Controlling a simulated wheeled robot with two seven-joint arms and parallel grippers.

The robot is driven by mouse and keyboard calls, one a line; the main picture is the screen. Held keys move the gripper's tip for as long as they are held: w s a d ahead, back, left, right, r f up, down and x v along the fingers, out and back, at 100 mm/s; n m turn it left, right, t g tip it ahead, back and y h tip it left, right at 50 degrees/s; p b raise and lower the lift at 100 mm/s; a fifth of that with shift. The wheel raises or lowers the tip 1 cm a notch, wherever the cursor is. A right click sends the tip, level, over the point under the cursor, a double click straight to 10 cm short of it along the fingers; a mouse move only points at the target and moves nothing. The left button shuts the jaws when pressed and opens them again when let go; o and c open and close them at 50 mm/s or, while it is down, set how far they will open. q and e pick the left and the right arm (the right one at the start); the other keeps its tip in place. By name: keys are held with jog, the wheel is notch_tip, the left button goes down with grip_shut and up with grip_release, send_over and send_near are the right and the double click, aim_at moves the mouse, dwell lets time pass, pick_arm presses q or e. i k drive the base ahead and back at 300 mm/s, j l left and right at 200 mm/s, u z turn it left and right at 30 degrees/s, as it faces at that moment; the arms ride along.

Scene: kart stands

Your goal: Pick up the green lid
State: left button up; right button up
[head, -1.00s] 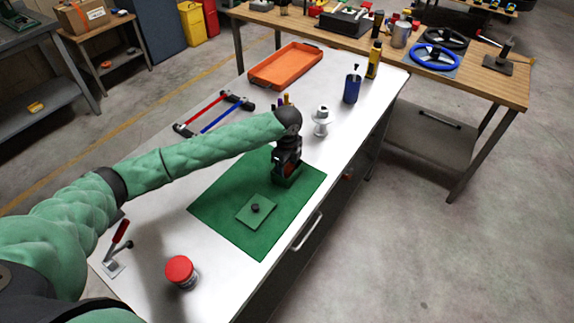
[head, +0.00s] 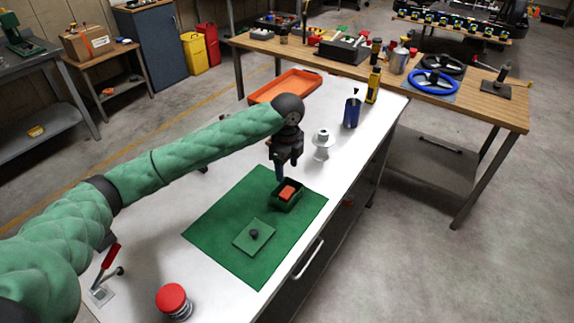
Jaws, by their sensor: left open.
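The green lid (head: 247,241) lies flat on the green mat (head: 213,221), with a dark round knob (head: 254,234) at its middle. A small green box (head: 287,205) stands open on the mat behind the lid. A red-orange block (head: 287,192) sits inside the box. My left gripper (head: 281,174) is open and empty, pointing down just above and behind the box, apart from the lid. My right gripper is not in view.
A red-topped jar-like item (head: 172,298) and a red-handled clamp (head: 110,258) stand at the near left of the white table.

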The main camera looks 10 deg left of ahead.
aim_at(252, 239)
jog(key=k+l, duration=0.15)
jog(key=k, duration=0.35)
jog(key=k+l, duration=0.15)
jog(key=k, duration=0.35)
jog(key=k+l, duration=0.15)
jog(key=k, duration=0.3)
